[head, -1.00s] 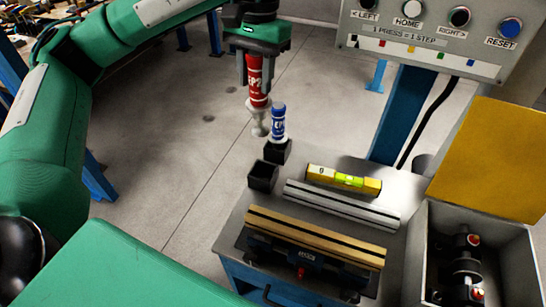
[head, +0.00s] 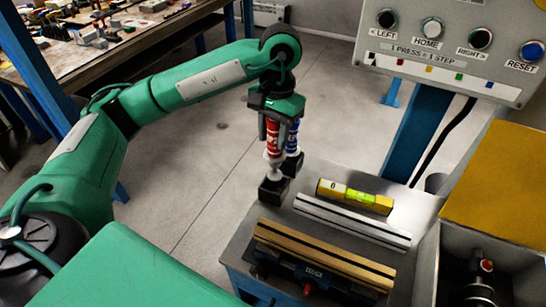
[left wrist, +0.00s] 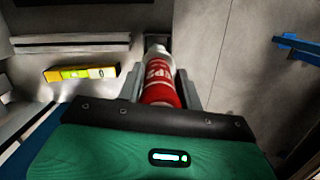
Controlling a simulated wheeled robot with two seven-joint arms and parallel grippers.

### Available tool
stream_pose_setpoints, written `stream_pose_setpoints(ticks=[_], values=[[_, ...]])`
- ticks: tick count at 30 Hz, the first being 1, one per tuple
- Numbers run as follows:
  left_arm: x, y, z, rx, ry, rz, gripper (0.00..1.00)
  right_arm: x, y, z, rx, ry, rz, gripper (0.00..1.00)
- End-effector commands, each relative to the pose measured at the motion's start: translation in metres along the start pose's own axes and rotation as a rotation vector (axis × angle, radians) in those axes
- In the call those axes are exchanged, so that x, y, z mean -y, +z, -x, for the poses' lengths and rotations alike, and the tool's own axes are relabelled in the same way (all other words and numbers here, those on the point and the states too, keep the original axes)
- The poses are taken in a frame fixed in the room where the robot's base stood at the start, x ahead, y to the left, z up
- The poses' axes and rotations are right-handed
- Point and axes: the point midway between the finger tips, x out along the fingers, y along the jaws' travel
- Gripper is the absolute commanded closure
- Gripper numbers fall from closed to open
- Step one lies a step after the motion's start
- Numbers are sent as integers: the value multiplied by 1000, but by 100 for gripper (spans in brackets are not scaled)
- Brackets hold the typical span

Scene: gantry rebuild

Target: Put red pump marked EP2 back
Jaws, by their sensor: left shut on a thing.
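The red pump (head: 272,143) with white lettering is upright between the fingers of my left gripper (head: 279,132), which is shut on it. Its clear lower end is just above or at the mouth of the near black square holder (head: 272,192); I cannot tell whether it has entered. In the left wrist view the pump (left wrist: 160,82) lies between the fingers, its pale end pointing away. The blue pump (head: 293,143) stands close behind it in the far black holder, partly hidden by my gripper. My right gripper is not in view.
A yellow level (head: 355,196), a grey rail (head: 352,222) and a vise (head: 322,256) with wooden jaws occupy the bench (head: 242,240). An open grey box (head: 424,265) with a yellow lid (head: 497,187) is at right. A button panel (head: 445,45) hangs above.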

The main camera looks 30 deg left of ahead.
Motion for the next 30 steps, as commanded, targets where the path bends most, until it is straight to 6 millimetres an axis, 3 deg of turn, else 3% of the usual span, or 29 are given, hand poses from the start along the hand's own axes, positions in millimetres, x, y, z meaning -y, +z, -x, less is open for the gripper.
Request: stream_pose_setpoints(ticks=[9,17,25,30], values=[[-1,-5,-38,0,2,-1,93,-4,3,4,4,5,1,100],[0,-6,-49,0,1,0,93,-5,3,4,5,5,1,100],[-1,-10,-77,1,1,0,93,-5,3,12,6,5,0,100],[0,-10,-79,-2,0,0,93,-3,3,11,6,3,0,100]])
